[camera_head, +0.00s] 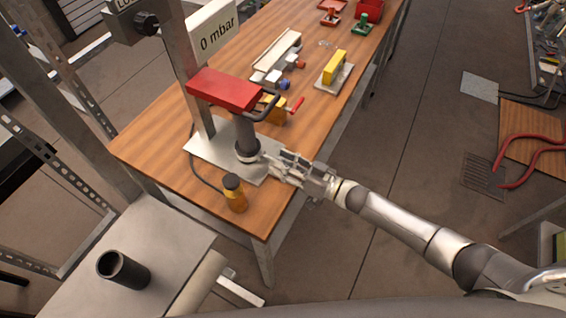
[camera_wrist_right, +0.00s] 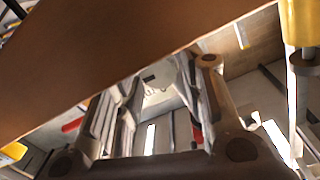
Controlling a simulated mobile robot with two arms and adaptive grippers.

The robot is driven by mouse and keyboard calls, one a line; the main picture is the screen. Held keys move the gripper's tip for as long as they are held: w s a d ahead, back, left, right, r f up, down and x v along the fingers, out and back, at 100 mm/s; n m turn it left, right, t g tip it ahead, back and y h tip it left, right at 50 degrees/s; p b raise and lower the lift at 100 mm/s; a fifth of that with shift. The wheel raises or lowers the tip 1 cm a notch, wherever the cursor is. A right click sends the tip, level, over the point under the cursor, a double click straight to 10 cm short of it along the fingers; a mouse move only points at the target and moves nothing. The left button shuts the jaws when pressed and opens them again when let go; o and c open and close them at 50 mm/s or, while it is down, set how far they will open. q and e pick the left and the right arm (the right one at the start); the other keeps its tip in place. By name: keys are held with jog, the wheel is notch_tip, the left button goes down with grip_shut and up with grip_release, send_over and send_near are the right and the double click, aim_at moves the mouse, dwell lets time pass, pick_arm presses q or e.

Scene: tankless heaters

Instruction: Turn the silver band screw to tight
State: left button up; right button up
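A silver band (camera_head: 248,157) goes around the foot of an upright dark grey pipe (camera_head: 244,132) on a metal plate. Its screw is too small to make out, and I cannot tell whether it is tight. My right gripper (camera_head: 272,163) is just right of the band, fingers pointing at it; I cannot tell whether they touch. In the right wrist view, the fingers of my right gripper (camera_wrist_right: 155,95) stand apart with nothing seen held between them. The band cannot be made out there. My left gripper is not in view.
The metal plate (camera_head: 205,150) sits on a wooden table (camera_head: 155,150). A red block (camera_head: 224,89) and a "0 mbar" sign (camera_head: 214,32) rise above. Open floor (camera_head: 385,180) lies to the right.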

jog(key=v, duration=1.2)
